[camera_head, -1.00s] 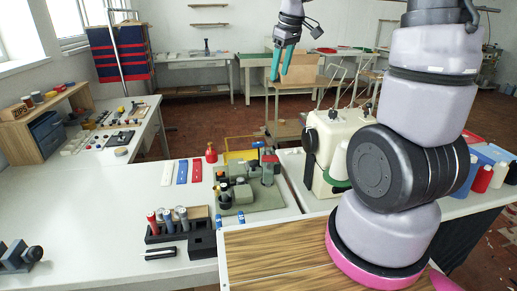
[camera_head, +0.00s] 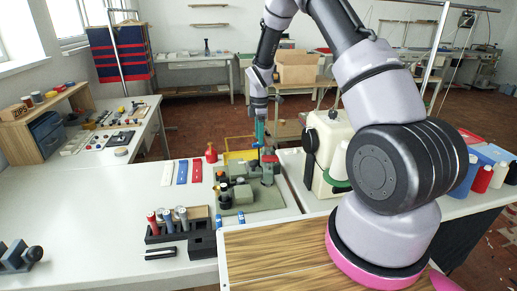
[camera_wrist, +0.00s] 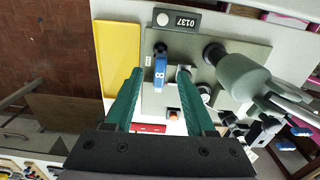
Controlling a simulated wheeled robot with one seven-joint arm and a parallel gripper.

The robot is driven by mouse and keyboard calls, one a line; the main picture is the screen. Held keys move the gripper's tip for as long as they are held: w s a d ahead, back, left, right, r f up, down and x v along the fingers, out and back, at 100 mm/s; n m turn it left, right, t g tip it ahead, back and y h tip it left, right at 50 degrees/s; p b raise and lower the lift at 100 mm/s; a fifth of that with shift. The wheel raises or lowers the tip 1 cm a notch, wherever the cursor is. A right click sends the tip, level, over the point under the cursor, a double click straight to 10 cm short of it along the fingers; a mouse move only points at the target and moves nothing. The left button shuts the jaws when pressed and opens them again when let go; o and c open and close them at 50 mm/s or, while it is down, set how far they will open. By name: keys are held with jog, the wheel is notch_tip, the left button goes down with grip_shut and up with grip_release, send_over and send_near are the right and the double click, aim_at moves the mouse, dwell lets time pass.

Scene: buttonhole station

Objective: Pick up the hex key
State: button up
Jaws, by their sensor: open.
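My gripper (camera_head: 260,138) points down over the back of the green-grey machine plate (camera_head: 262,199) in the head view. In the wrist view its two teal fingers (camera_wrist: 159,76) are apart, with nothing held between them. A small blue piece marked 8 (camera_wrist: 160,68) shows between and beyond the fingertips, over the grey plate (camera_wrist: 225,45). It may be the handle or tag of the hex key, but no bent metal key shape shows clearly. In the head view I cannot pick out the key; the gripper and machine parts crowd that spot.
A yellow tray (camera_wrist: 118,55) lies beside the plate. A rounded grey-green machine part (camera_wrist: 240,75) rises close to the right finger. In the head view, a cream machine (camera_head: 325,150) stands right of my gripper, and a black spool rack (camera_head: 165,234) stands front left.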

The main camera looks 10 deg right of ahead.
aim_at(259, 146)
notch_tip(259, 146, down, 8)
jog(key=shift+a+f, duration=0.1)
jog(key=shift+f, duration=0.05)
grip_shut()
dwell(0.3)
